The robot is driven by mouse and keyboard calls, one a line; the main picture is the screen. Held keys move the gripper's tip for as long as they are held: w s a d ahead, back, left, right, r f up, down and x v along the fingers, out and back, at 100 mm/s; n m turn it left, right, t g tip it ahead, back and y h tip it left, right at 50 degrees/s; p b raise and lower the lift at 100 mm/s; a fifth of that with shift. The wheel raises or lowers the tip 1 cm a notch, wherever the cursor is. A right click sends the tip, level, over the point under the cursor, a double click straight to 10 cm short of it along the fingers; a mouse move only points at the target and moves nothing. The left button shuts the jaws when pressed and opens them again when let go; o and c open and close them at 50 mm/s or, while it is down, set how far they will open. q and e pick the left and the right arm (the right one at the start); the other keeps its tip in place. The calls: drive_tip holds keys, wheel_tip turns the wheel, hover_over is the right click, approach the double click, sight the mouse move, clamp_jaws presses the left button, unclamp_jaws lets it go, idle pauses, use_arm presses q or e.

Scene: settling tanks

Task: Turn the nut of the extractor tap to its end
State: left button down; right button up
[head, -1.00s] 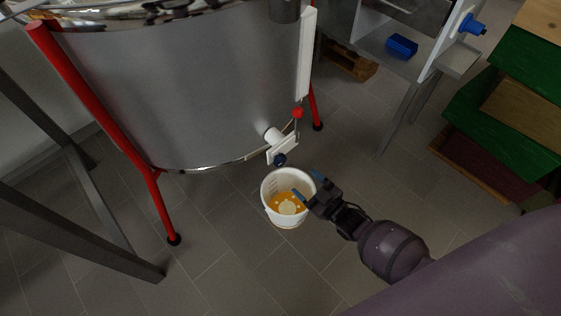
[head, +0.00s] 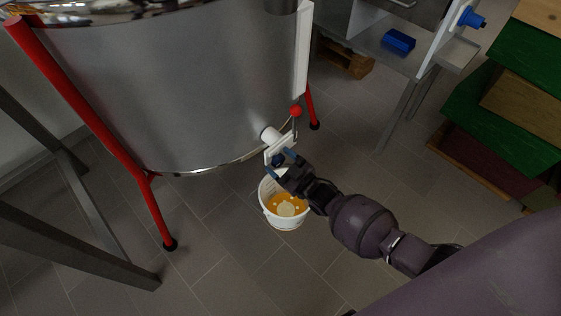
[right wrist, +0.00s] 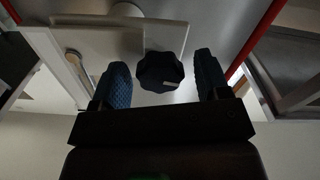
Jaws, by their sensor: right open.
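The extractor (head: 190,90) is a large steel drum on red legs. Its tap (head: 281,148) is a white gate low on the drum's right side, with a red-balled lever above. The nut is a dark knob (right wrist: 160,72); in the head view it shows at the tap's lower edge (head: 278,160), partly hidden by my gripper. My right gripper (head: 279,164) is open at the tap. In the right wrist view its two blue-padded fingers (right wrist: 160,85) stand on either side of the knob, with a gap on both sides. My left gripper is not in view.
A white bucket (head: 266,208) with orange-yellow contents stands on the floor below the tap, partly under my gripper. Dark metal legs (head: 90,245) stand at left. Green and wooden boxes (head: 490,95) are stacked at right.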

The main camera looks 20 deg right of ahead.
drive_tip(key=shift+c, duration=0.3)
drive_tip(key=c, duration=0.9)
drive_tip(key=shift+o, duration=0.2)
drive_tip(key=shift+m, duration=0.4)
drive_tip(key=m, duration=0.3)
drive_tip(key=shift+m, duration=0.3)
drive_tip(key=m, duration=0.3)
drive_tip(key=shift+f+m, duration=0.1)
drive_tip(key=shift+m, duration=0.3)
drive_tip(key=m+b, duration=0.1)
drive_tip(key=m, duration=0.4)
drive_tip(key=shift+s+m, duration=0.1)
drive_tip(key=shift+m, duration=0.3)
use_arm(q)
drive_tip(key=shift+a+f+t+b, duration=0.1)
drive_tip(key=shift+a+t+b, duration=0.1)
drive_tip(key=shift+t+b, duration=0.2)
use_arm(e)
drive_tip(key=shift+m, duration=0.9)
drive_tip(key=shift+a, duration=0.1)
